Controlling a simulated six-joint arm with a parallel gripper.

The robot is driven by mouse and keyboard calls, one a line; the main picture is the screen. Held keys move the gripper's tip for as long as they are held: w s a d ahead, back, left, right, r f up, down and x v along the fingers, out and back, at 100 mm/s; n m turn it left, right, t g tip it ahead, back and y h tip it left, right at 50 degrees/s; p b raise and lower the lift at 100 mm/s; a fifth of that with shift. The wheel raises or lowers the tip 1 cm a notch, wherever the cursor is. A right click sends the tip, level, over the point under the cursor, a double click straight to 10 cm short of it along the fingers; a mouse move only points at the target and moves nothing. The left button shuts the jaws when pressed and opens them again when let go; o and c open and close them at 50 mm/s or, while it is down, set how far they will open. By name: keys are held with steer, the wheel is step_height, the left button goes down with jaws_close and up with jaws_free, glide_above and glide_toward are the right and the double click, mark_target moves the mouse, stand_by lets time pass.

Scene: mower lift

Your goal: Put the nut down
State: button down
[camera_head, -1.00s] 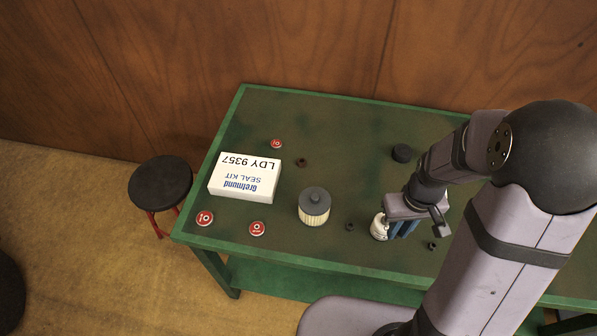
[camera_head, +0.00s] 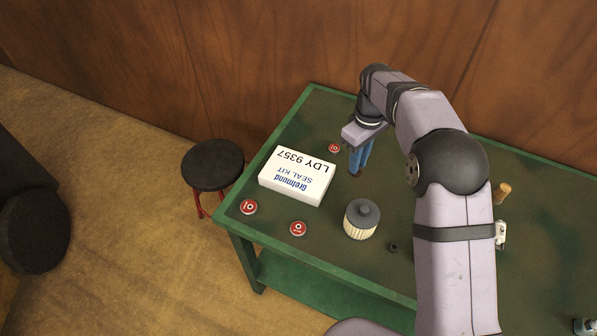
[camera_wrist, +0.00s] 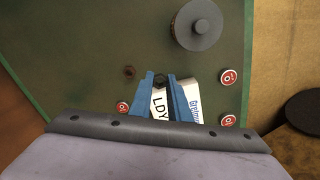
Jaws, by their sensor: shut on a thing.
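My gripper (camera_head: 354,174) has blue fingers pointing down over the green table, just right of the white seal kit box (camera_head: 297,175). In the wrist view its fingertips (camera_wrist: 160,78) are shut on a small dark nut (camera_wrist: 160,80). The nut appears above the table, in front of the box (camera_wrist: 196,102); its exact height I cannot tell. In the head view the held nut is hard to make out at the tips. A second, brownish nut (camera_wrist: 129,71) lies on the table to the left of the held one in the wrist view.
A ribbed filter with a grey cap (camera_head: 362,219) stands near the box. Another dark nut (camera_head: 393,247) lies beyond it. Red round tokens (camera_head: 298,228) lie around the box. A black stool (camera_head: 212,165) stands left of the table (camera_head: 262,232).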

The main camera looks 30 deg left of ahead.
mark_target(303, 182)
steer(key=s+a+r+n+b, duration=0.1)
steer(key=s+a+n, duration=0.1)
steer(key=a, duration=0.5)
steer(key=s+a+r+n, duration=0.1)
steer(key=s+a+n, duration=0.15)
steer(key=a, duration=0.45)
steer(key=shift+w+d+f+p, duration=0.1)
steer(key=shift+f+p, duration=1.2)
steer(key=shift+f, duration=4)
steer(key=shift+f, duration=0.2)
steer(key=c, duration=1.7)
jaws_free()
steer(key=shift+o, duration=0.2)
steer(key=shift+r, duration=0.1)
step_height(303, 182, up, 12)
steer(key=b, duration=0.2)
steer(key=shift+r+b, duration=0.15)
steer(key=shift+b, duration=0.2)
